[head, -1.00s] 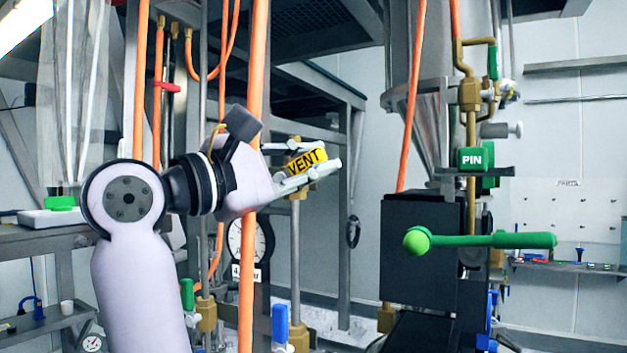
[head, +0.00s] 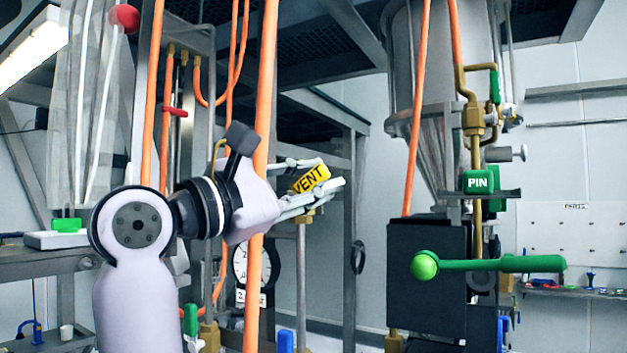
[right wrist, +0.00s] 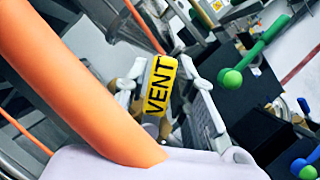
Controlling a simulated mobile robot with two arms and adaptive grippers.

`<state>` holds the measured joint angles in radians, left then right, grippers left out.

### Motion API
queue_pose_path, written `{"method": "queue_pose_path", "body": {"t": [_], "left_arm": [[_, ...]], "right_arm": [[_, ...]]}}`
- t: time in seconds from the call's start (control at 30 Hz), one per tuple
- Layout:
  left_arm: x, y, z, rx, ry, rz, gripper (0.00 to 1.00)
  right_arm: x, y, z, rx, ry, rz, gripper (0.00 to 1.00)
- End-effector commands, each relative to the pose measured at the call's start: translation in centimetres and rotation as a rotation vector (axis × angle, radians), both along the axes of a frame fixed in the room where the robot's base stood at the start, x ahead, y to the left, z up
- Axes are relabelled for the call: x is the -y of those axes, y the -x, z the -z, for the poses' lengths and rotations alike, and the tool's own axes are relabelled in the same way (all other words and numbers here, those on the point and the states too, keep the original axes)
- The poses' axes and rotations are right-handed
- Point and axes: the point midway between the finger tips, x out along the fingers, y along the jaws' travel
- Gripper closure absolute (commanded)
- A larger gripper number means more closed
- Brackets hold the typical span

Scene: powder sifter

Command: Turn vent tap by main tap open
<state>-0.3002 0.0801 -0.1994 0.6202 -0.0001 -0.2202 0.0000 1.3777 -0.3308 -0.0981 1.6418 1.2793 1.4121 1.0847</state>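The vent tap's yellow handle, marked VENT (head: 311,178), sits on top of a brass fitting and a thin vertical pipe, left of centre in the head view. It also shows in the right wrist view (right wrist: 161,86), between the fingers. My right gripper (head: 312,182) has one finger on each side of this handle and looks shut on it. Its fingers show in the right wrist view too (right wrist: 168,95). The handle lies tilted, its right end higher in the head view. My left gripper is not in view.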

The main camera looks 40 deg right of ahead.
Motion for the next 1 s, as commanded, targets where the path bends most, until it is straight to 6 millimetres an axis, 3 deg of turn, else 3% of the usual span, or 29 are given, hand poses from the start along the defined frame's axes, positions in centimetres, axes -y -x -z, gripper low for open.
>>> {"method": "queue_pose_path", "body": {"t": [0.17,0.53,1.0], "left_arm": [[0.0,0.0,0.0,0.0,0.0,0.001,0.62],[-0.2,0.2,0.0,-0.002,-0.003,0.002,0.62],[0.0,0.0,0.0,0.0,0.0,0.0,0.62]], "right_arm": [[0.0,0.0,0.0,0.001,0.001,0.0,0.62],[0.0,0.1,-0.7,0.004,0.002,0.0,0.62],[0.0,0.1,-8.6,0.003,0.002,0.0,0.62]]}}
